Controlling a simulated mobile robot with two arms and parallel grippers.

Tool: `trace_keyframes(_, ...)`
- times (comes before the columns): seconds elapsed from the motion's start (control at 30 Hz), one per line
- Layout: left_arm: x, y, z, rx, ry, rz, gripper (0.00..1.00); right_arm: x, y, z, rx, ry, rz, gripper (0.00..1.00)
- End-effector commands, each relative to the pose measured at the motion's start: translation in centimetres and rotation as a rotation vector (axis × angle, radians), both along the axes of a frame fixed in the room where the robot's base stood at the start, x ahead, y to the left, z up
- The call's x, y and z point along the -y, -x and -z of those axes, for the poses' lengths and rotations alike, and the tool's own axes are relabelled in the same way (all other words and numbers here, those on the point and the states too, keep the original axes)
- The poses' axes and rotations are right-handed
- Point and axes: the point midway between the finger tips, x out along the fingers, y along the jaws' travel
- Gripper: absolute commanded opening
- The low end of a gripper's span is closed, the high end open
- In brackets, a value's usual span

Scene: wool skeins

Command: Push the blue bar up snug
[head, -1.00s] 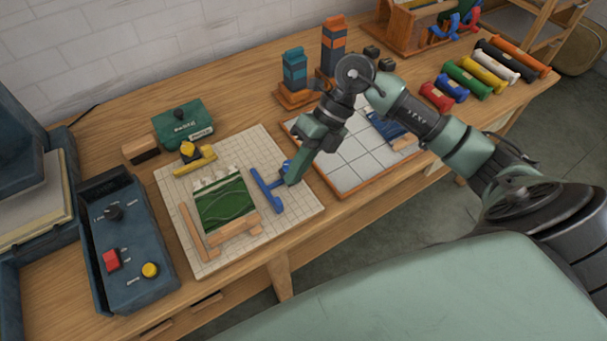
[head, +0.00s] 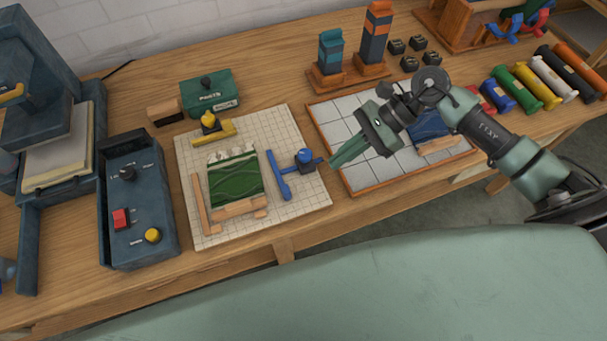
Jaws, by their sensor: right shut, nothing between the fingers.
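The blue bar (head: 281,177) lies on the white gridded board (head: 309,199), to the right of the green swatch (head: 236,184). A narrow strip of grid shows between the bar and the swatch's right edge. A blue-knobbed block (head: 304,157) adjoins the bar on its right. Wooden strips (head: 200,205) lie along the swatch's left and bottom sides. A yellow bar (head: 212,134) lies above it. My right gripper (head: 333,164) is shut and empty, just right of the blue-knobbed block and apart from the bar. My left gripper is out of view.
A tiled tray (head: 350,183) with a wooden rim lies under my right arm, holding a blue piece (head: 428,126). A control box (head: 137,215) stands left of the board. A green box (head: 208,93) and two striped towers (head: 376,35) stand behind.

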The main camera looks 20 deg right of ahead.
Motion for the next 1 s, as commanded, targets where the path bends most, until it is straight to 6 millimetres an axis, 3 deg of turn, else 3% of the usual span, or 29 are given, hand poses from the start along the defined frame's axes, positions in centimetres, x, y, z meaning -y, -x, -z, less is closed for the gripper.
trace_keyframes(0.3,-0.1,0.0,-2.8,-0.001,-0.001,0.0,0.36,-5.2,0.3,4.2,-0.005,-0.004,0.0,0.0)
trace_keyframes(0.5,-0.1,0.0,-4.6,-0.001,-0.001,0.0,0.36,-8.0,0.3,4.1,-0.002,-0.002,0.002,0.0)
trace_keyframes(1.0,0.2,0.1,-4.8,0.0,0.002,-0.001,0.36,-9.0,0.3,4.5,-0.002,0.001,0.002,0.0)
